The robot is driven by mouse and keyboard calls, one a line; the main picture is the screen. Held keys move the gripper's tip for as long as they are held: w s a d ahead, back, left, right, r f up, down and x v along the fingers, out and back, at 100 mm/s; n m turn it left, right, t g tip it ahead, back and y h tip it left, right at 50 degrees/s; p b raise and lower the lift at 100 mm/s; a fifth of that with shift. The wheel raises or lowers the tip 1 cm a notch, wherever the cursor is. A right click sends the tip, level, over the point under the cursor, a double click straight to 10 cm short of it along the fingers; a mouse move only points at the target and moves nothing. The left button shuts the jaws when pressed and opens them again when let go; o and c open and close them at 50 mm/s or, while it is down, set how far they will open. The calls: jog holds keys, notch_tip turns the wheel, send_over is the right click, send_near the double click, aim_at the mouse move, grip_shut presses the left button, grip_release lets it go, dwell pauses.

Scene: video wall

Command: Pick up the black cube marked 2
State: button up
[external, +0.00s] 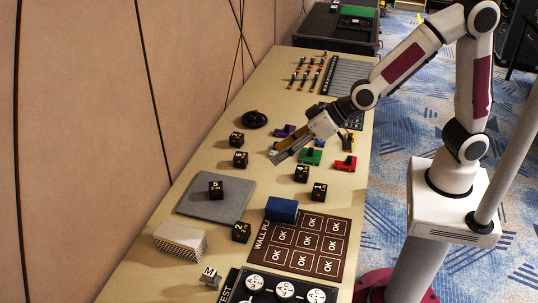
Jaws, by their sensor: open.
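The black cube marked 2 (241,232) sits on the tan table, just below the right corner of the grey mat and left of the dark OK board. My gripper (278,156) is over the middle of the table, well above and right of that cube in the picture, apart from it. Its jaws are open and look empty, though they show small here. Other black cubes stand nearby: one marked 5 (216,189) on the grey mat (200,204), one marked 4 (301,173) and one marked 1 (319,190).
A blue block (281,210) lies at the OK board's (306,243) upper edge. A light ridged block (180,240) stands left of cube 2, and a small block marked M (210,277) below it. Two more black cubes (238,149) are near the wall. Coloured pieces (310,156) lie near my gripper.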

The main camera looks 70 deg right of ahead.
jog(key=t+h, duration=0.1)
jog(key=t, duration=0.1)
send_over(241, 232)
jog(key=s+d, duration=0.4)
notch_tip(241, 232, down, 10)
jog(key=a+f, duration=0.1)
jog(key=f, duration=0.2)
jog(key=a+f+t+h, duration=0.1)
jog(key=f, duration=0.3)
jog(key=f+h, duration=0.1)
jog(key=f, duration=0.3)
jog(key=shift+s+a+f+t, duration=0.1)
jog(key=shift+s+a+t, duration=0.05)
jog(key=shift+a+t, duration=0.2)
jog(key=shift+s+a+f, duration=0.1)
jog(key=shift+s+f, duration=0.1)
jog(key=shift+f, duration=0.55)
jog(key=shift+x, duration=1.3)
